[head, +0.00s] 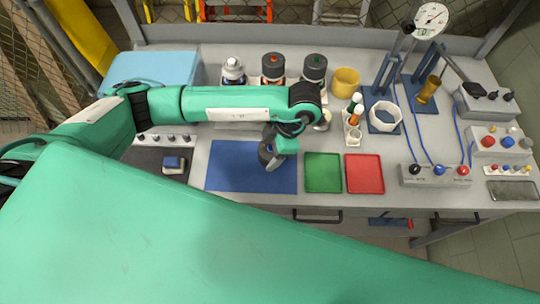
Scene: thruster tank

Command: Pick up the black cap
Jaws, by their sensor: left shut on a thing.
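My left gripper (275,158) is low over the blue mat (225,178), near the mat's right part. Its jaws are shut on a small dark thing, which looks like the black cap. The fingers and wrist hide most of it, and I cannot tell if it touches the mat. My left arm reaches across the bench from the left. My right gripper is not in view.
A green tray (323,173) and a red tray (365,174) lie right of the mat. Behind stand a white bottle (232,72), two dark-topped jars (273,66) (314,68) and a yellow cup (345,82). Stands and a switch box (436,175) fill the right side.

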